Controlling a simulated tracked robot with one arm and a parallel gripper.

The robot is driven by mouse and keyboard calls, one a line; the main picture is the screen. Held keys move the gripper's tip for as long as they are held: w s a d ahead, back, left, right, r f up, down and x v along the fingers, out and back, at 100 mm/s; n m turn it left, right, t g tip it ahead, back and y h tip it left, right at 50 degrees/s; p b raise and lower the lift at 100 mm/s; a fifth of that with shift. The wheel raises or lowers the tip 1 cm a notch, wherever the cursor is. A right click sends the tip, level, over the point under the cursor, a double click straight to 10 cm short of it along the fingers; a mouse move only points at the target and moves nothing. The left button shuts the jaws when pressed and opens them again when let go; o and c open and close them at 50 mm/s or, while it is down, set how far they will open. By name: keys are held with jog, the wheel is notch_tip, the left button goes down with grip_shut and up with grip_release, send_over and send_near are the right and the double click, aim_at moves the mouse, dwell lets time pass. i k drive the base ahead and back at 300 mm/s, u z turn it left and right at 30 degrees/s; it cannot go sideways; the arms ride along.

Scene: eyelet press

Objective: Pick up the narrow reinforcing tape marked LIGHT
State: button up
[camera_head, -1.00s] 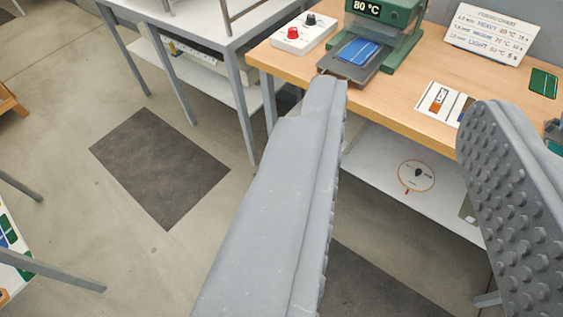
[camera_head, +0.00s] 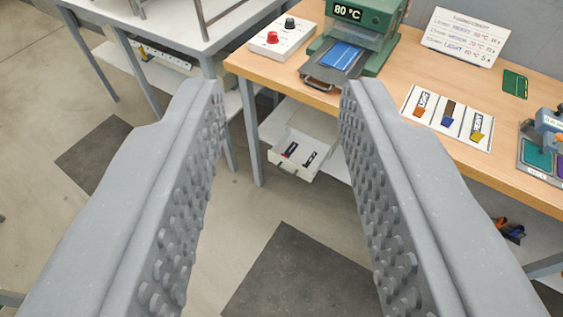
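A white card (camera_head: 445,119) lies on the wooden bench, right of the press. On it are three narrow strips side by side: one with an orange-red end (camera_head: 420,109), one with a blue end (camera_head: 447,117), and one with a yellow end (camera_head: 476,129). Their lettering is too small to read surely, so I cannot tell which is LIGHT. My gripper (camera_head: 281,90) is open and empty, its studded fingers wide apart. It is left of the card and apart from it.
A green press (camera_head: 352,35) showing 80 °C has a blue piece (camera_head: 341,57) on its plate. A control box (camera_head: 281,38) stands left, a settings chart (camera_head: 466,38) behind. Below are a white bin (camera_head: 296,157) and shelf. A coloured-pad holder (camera_head: 541,150) is at right. The bench front edge is close.

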aim_at(311, 160)
jog(key=z, duration=0.05)
jog(key=i, duration=0.9)
jog(key=u, duration=1.5)
jog(key=k, duration=1.3)
jog(key=z, duration=1.05)
jog(key=i, duration=1)
